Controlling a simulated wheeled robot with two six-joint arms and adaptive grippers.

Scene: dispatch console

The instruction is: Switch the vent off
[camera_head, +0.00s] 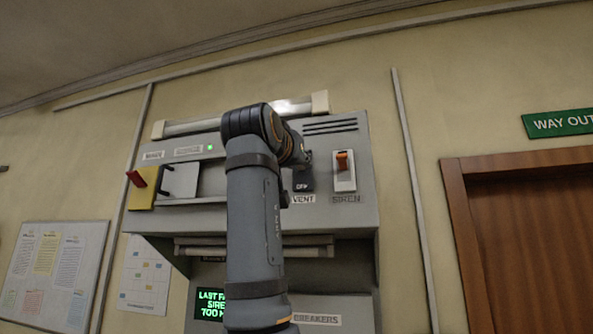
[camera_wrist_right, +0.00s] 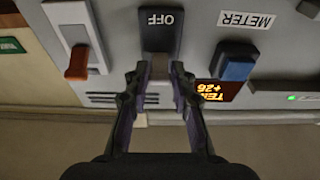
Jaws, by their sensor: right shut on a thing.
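The vent switch has a dark plate marked OFF (camera_head: 303,184) above the VENT label (camera_head: 303,198) on the grey console (camera_head: 350,215). My right arm hides much of the switch in the head view. In the wrist view, which is upside down, the OFF plate (camera_wrist_right: 161,32) is at the top middle. My right gripper (camera_wrist_right: 158,76) is shut on the vent switch's grey lever (camera_wrist_right: 159,66), at the end away from the OFF word. The lever's exact tilt is hard to tell. My left gripper is not in view.
The siren switch (camera_head: 344,165) with an orange lever is close to the right of the vent. In the wrist view, a blue switch (camera_wrist_right: 236,66) is on the vent's other side.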

